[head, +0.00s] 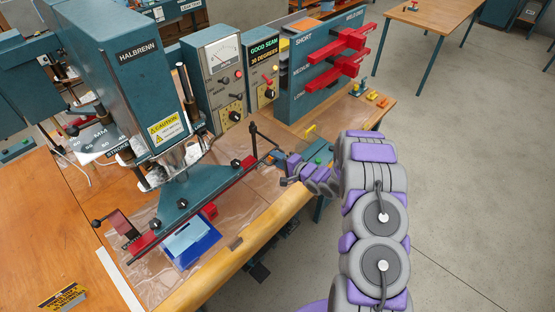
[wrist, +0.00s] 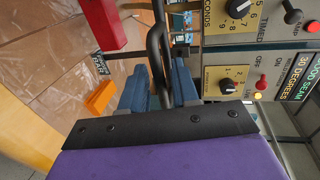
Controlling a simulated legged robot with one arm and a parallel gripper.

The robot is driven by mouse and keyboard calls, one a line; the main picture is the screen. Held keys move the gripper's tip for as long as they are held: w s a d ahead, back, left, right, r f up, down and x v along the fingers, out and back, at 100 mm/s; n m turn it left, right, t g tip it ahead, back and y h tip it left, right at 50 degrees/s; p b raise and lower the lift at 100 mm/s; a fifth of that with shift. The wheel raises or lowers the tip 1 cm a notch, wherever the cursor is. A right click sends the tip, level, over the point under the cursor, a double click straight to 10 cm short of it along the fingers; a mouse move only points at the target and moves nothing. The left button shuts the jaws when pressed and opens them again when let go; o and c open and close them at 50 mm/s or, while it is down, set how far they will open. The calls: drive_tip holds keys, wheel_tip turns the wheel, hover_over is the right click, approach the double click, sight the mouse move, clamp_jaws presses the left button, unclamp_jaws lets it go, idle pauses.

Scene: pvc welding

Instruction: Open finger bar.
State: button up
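The finger bar (head: 207,203) is a long dark bar with red along it, running diagonally across the front of the teal HALBRENN welding machine (head: 120,60). Black knobs and a black upright lever (head: 253,138) stand near its right end. My gripper (head: 283,172) is at that right end, above the table's front edge. In the wrist view the two blue fingers of my gripper (wrist: 160,90) are apart, with a black curved rod (wrist: 157,45) passing between them. Whether they touch the rod is unclear. My arm hides part of the area to the right.
Control boxes (head: 217,75) with dials stand behind, and a teal rack (head: 310,75) with red handles is at the back right. A blue tray (head: 192,243) lies before the machine. An orange block (wrist: 100,97) lies near my gripper. Open floor is to the right.

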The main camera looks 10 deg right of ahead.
drive_tip(key=v, duration=1.7)
drive_tip(key=shift+s+d, duration=0.15)
